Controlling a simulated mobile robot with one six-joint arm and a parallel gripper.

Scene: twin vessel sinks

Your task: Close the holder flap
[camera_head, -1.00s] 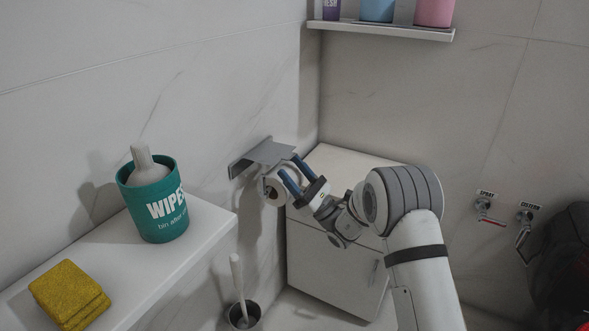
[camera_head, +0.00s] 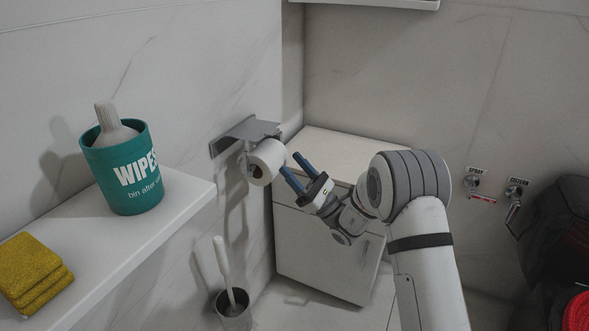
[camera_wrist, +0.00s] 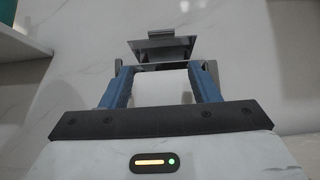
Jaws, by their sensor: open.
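The holder flap (camera_head: 250,129) is a grey metal plate on the wall holder, sticking out from the wall above a white paper roll (camera_head: 268,160). In the wrist view the flap (camera_wrist: 162,47) stands raised beyond my fingers, with a gap above the roll (camera_wrist: 165,88). My gripper (camera_head: 296,171) is open, with two blue fingers pointing at the holder, just right of the roll and below the flap's level. In the wrist view the roll shows between the fingers of my gripper (camera_wrist: 165,85); the head view shows them apart from it.
A white shelf (camera_head: 110,245) at the left bears a teal wipes tub (camera_head: 130,180) and yellow cloths (camera_head: 30,270). A toilet brush (camera_head: 228,275) stands below the holder. A white cabinet (camera_head: 325,255) stands behind my gripper. Spray and cistern valves (camera_head: 476,182) are at the right.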

